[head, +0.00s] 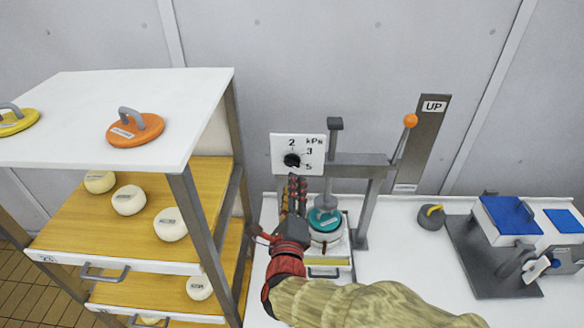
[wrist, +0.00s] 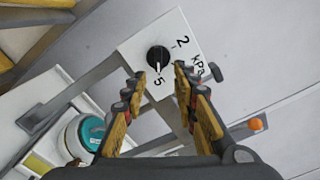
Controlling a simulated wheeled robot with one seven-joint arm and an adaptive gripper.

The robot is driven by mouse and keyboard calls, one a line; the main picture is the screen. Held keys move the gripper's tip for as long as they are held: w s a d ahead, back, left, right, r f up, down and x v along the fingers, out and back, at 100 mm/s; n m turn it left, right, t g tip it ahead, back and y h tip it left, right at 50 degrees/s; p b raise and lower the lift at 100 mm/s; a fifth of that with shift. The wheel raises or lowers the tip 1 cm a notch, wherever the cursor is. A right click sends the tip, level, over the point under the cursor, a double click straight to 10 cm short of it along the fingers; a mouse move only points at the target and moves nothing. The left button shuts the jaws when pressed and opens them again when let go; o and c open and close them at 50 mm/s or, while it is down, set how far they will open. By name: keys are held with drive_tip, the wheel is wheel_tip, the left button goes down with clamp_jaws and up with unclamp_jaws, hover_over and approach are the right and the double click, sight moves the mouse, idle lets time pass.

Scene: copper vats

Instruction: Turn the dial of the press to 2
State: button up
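The press (head: 350,160) stands on a white table by the wall. Its white dial plate (head: 283,142) carries the marks 2, 3 and 5 and "kPa". The black round dial (head: 291,160) sits on that plate, and it also shows in the wrist view (wrist: 158,56). Its white pointer faces the 5. My gripper (head: 297,181) is just below the dial in the head view. In the wrist view its two fingers (wrist: 160,76) are apart and empty, with the dial showing between and beyond the tips. I see no contact with the dial.
The press lever with an orange knob (head: 410,120) stands by the "UP" sign (head: 434,106). A teal-lidded pot (head: 325,222) sits under the press. A shelf rack (head: 205,215) with cheeses stands at left. A grey weight (head: 430,217) and blue-topped device (head: 508,214) are at right.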

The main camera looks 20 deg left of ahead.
sight(292, 166)
drive_tip(key=shift+p+x, duration=0.3)
drive_tip(key=shift+x, duration=3.7)
drive_tip(key=shift+s+a+f, duration=0.1)
drive_tip(key=shift+a, duration=0.05)
drive_tip(key=shift+c, duration=1.3)
drive_tip(key=c, duration=0.4)
clamp_jaws()
